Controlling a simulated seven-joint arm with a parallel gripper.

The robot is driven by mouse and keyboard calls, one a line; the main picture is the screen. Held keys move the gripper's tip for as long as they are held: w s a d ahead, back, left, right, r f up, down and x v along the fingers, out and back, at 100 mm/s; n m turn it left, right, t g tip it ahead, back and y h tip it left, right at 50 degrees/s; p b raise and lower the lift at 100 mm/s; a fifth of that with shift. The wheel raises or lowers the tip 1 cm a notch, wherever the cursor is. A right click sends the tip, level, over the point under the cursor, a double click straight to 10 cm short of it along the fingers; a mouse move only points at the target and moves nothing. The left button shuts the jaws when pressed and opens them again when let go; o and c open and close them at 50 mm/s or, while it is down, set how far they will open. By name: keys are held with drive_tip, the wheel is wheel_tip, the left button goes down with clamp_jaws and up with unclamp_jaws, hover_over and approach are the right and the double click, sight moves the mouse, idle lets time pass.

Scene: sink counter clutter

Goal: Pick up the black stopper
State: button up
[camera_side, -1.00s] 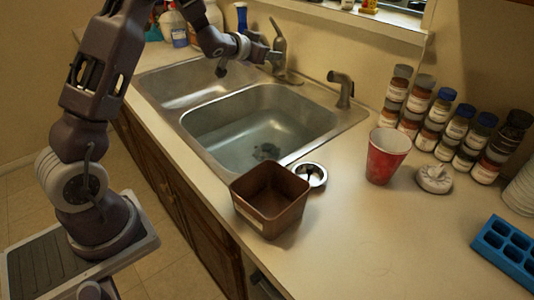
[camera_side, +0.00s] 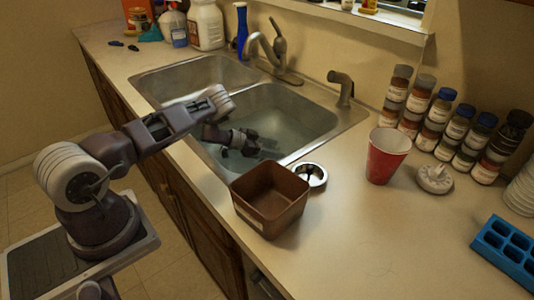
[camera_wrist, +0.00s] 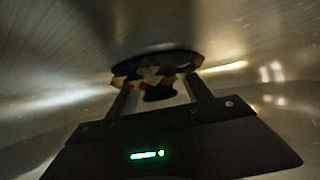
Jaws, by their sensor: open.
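The black stopper (camera_wrist: 158,93) shows in the wrist view as a dark round shape with a knob-like part, low in the steel basin. My gripper (camera_wrist: 160,84) is open, with one finger on each side of that knob. I cannot tell whether the fingers touch it. In the side view my gripper (camera_side: 256,146) is down inside the near sink basin (camera_side: 309,122), over the drain area. There the stopper is mostly hidden by the gripper and hard to separate from it.
The basin walls surround my gripper. A brown square container (camera_side: 270,222) and a metal strainer (camera_side: 311,175) stand on the counter at the basin's near edge. A red cup (camera_side: 386,158) stands to the right. The faucet (camera_side: 262,45) is behind the sink.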

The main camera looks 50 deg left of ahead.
drive_tip(key=shift+w, duration=0.15)
clamp_jaws()
